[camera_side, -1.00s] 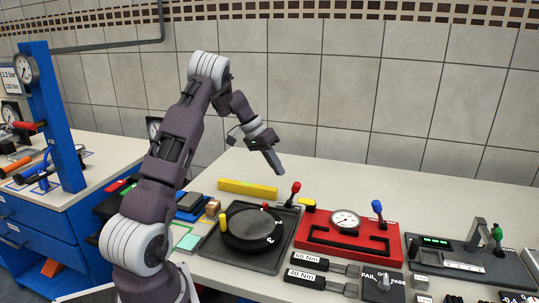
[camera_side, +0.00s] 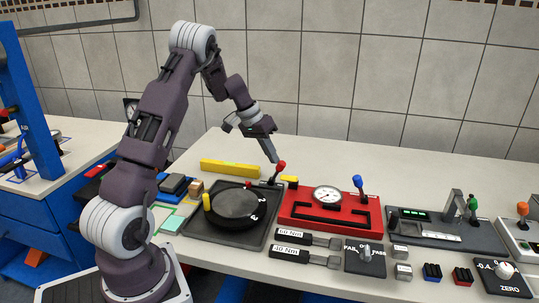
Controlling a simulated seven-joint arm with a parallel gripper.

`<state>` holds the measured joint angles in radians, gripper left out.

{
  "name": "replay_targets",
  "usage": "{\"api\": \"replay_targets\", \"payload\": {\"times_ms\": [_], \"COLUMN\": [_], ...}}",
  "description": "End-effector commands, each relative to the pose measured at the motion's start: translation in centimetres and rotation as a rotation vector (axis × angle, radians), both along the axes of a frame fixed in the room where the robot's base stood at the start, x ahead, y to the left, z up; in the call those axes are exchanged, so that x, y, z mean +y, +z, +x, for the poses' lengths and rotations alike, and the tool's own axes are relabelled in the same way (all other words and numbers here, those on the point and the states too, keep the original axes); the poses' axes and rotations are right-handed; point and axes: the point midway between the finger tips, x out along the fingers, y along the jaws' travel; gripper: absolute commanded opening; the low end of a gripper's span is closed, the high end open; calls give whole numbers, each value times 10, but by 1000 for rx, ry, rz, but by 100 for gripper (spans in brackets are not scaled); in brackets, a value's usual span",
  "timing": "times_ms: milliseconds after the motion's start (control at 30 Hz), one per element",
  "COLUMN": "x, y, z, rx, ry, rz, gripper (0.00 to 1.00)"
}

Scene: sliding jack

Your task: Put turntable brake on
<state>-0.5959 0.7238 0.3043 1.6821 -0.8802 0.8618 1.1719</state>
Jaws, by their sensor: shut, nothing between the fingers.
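The turntable (camera_side: 237,204) is a round black disc on a dark square base plate (camera_side: 263,233). A yellow peg (camera_side: 206,202) stands at the disc's left edge, and a small red mark (camera_side: 248,184) shows at its back. A lever with a red knob (camera_side: 281,165) stands at the back right corner of the base and leans right; I take it as the brake lever. My gripper (camera_side: 274,159) is shut and empty, pointing down. Its tip appears right beside the red knob, on the left. I cannot tell whether they touch.
A red gauge fixture (camera_side: 300,213) with a blue-knobbed lever (camera_side: 358,183) stands to the right. A yellow bar (camera_side: 230,168) lies behind the turntable. Two torque wrenches (camera_side: 305,238) and a FAIL/PASS switch (camera_side: 365,258) lie in front. The bench's back right is clear.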

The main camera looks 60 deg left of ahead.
Motion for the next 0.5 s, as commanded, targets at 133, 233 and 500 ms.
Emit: {"api": "replay_targets", "payload": {"times_ms": [133,233,500], "x": [-11,-10,38], "y": [-1,0,32], "z": [7,7,-13], "rx": [-6,-7,-9], "ry": [-16,-16,-2], "rz": [-18,-19,0], "gripper": [0,0,0]}}
